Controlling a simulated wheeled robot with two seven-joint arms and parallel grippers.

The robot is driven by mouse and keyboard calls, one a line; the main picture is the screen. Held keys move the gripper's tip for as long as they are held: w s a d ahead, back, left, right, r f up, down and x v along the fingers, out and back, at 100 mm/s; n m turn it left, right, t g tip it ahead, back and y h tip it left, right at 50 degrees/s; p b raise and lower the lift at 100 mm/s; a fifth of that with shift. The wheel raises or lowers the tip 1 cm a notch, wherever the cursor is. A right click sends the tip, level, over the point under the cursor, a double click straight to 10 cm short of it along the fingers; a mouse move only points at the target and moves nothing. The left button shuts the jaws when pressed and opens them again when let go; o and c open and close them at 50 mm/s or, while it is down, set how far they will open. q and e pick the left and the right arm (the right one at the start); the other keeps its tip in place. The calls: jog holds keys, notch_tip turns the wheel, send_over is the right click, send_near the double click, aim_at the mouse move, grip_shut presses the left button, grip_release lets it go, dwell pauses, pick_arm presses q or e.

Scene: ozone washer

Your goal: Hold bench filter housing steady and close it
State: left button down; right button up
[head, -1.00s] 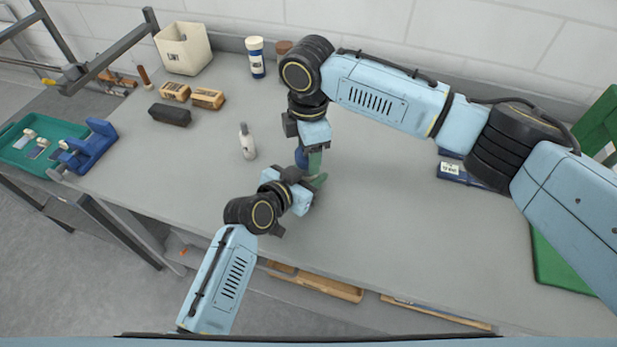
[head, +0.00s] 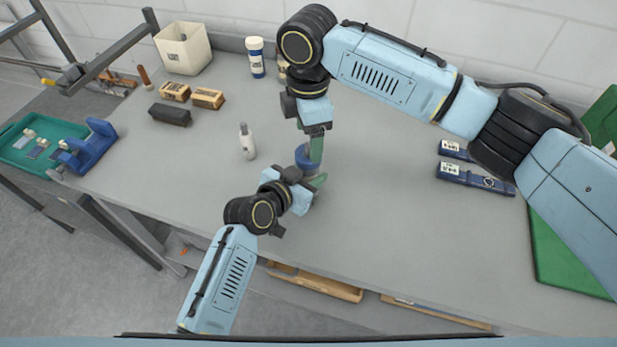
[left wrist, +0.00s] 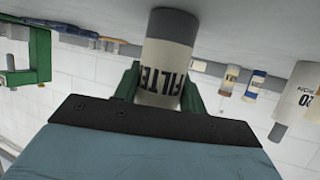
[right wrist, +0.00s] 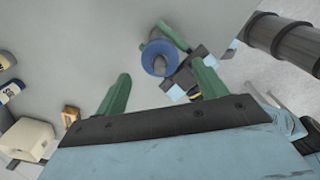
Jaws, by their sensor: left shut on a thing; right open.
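The filter housing has a blue top (head: 306,160) in the head view; its lower part is mostly hidden by my left gripper. In the left wrist view its pale body (left wrist: 160,65) with a FILTER label stands between the green fingers. My left gripper (head: 312,184) is shut around this body, low at the bench. My right gripper (head: 313,152) is open above the housing, pointing down.
A small white bottle (head: 247,142) stands left of the housing. Further left are a black block (head: 170,115) and wooden blocks (head: 207,98). Blue flat boxes (head: 476,179) and a green board (head: 560,250) lie right. The bench between is clear.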

aim_at(308, 144)
jog(key=n, duration=0.1)
jog(key=r+n, duration=0.1)
jog(key=shift+r+n, duration=0.3)
jog(key=shift+n, duration=0.1)
jog(key=r+n, duration=0.1)
jog(key=n, duration=0.1)
jog(key=r+n, duration=0.1)
jog(key=shift+n, duration=0.4)
jog(key=shift+f, duration=0.1)
jog(key=shift+f, duration=4)
